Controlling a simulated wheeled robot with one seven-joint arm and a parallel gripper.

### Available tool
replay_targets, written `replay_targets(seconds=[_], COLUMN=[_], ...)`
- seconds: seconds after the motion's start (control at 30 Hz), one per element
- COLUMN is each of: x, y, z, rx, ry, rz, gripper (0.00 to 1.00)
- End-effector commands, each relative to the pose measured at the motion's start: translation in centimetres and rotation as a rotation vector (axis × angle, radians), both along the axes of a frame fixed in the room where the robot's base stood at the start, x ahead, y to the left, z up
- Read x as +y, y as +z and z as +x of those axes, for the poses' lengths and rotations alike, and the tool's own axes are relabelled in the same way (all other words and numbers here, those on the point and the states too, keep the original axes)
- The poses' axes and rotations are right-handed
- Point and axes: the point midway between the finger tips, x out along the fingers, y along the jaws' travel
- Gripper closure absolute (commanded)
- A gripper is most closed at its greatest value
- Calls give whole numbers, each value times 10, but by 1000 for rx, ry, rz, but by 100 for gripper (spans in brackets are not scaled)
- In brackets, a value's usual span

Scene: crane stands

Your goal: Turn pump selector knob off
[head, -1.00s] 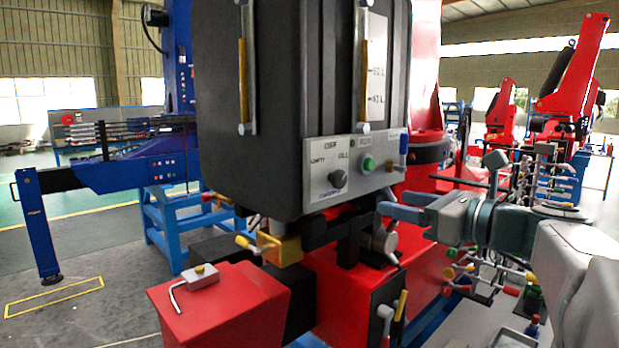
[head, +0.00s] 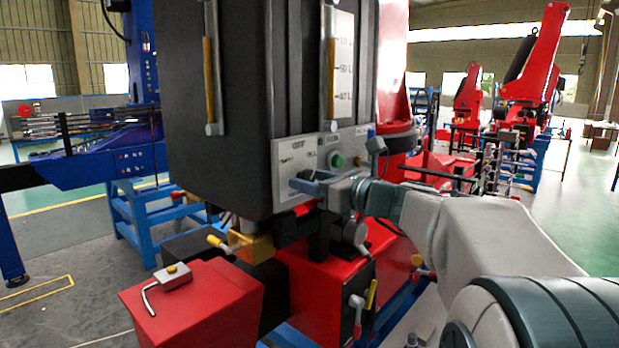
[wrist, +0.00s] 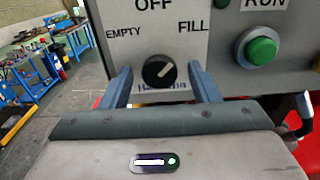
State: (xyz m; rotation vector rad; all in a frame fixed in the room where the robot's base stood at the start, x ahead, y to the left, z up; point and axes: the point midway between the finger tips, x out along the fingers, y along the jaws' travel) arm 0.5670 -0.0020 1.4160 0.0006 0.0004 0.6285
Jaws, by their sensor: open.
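The pump selector knob (wrist: 159,71) is round and black with a white pointer mark, on a light panel plate. Its labels read OFF above, EMPTY at left and FILL at right. The pointer appears tilted up and to the right, toward FILL. My gripper (wrist: 163,80) is open, one blue finger on each side of the knob, with visible gaps to it. In the head view the knob (head: 306,174) is partly hidden by my gripper (head: 307,184), which is at the panel's front.
A green RUN button (wrist: 262,50) sits right of the knob on the control panel (head: 290,155). The large black tank (head: 260,80) rises above the panel. A red box (head: 195,310) and a yellow-handled valve (head: 245,243) are below and left. A grey-blue lever (head: 376,146) is at the panel's right end.

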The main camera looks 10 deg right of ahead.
Motion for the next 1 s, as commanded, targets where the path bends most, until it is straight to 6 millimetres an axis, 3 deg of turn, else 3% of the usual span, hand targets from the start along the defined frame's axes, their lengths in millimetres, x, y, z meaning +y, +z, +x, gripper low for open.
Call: replay_targets(seconds=[0.27, 0.43, 1.0], x=[1, 1, 1], y=[0, 0, -5], z=[1, 1, 1], rx=[-1, -1, -94], ry=[0, 0, 0], rz=[-1, -1, -126], gripper=[45, 89, 89])
